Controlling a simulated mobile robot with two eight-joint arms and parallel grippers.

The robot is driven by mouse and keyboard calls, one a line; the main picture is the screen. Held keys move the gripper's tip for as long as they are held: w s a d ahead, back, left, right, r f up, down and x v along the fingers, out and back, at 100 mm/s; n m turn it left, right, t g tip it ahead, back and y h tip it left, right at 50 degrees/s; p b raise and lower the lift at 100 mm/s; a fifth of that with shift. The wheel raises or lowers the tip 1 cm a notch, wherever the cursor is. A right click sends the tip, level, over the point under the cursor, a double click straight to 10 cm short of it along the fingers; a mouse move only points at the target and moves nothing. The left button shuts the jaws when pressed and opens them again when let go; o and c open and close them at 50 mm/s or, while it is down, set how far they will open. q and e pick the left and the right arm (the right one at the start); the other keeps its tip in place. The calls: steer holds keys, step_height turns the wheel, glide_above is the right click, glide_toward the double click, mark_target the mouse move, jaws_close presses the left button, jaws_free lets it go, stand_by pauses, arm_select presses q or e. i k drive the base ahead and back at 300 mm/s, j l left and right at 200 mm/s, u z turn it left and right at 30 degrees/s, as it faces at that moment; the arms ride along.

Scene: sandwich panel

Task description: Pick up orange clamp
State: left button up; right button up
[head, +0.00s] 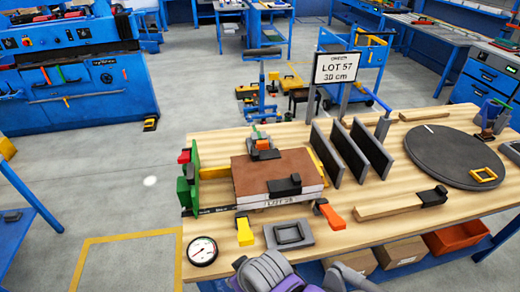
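An orange clamp handle (332,216) with a black end sits at the front right corner of the sandwich panel (280,176). The panel has a brown top and a white front edge with lettering, and lies on the wooden workbench. Another clamp with a small orange part (262,144) stands at the panel's back edge. No gripper touches either one. Grey and purple parts of my own arms show at the bottom edge. I cannot make out the fingers of either gripper there.
A yellow-handled piece (245,231), a grey square frame (289,235) and a round gauge (202,251) lie along the front. Green brackets (187,188) stand at left. Dark upright plates (349,152) and a round dark disc (453,157) are at right. Bare wood (390,235) lies front right.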

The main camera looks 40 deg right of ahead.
mark_target(261, 145)
steer(key=j+u, duration=0.15)
steer(key=j, duration=0.2)
steer(key=i+j+u, duration=0.15)
steer(key=j, duration=0.15)
steer(key=i+j+u, duration=0.2)
steer(key=j, duration=0.15)
steer(key=i+j, duration=0.75)
steer(key=j, duration=0.2)
steer(key=i+l+z, duration=0.15)
steer(key=i+z, duration=0.15)
steer(key=z, duration=0.2)
steer(key=i+z, duration=0.3)
steer(key=z, duration=0.15)
steer(key=i+j+z, duration=0.1)
steer(key=i+z, duration=0.2)
steer(key=z, duration=0.2)
steer(key=i+z, duration=0.2)
steer(key=z, duration=0.25)
steer(key=i+z, duration=0.25)
steer(key=z, duration=0.25)
steer(key=i+j+z, duration=0.15)
steer(key=z, duration=0.3)
steer(key=i+j+z, duration=0.15)
steer(key=z, duration=0.35)
steer(key=i+j+z, duration=0.1)
steer(key=j+z, duration=0.35)
steer(key=i+j+z, duration=0.1)
steer(key=j+z, duration=0.15)
steer(key=z, duration=0.25)
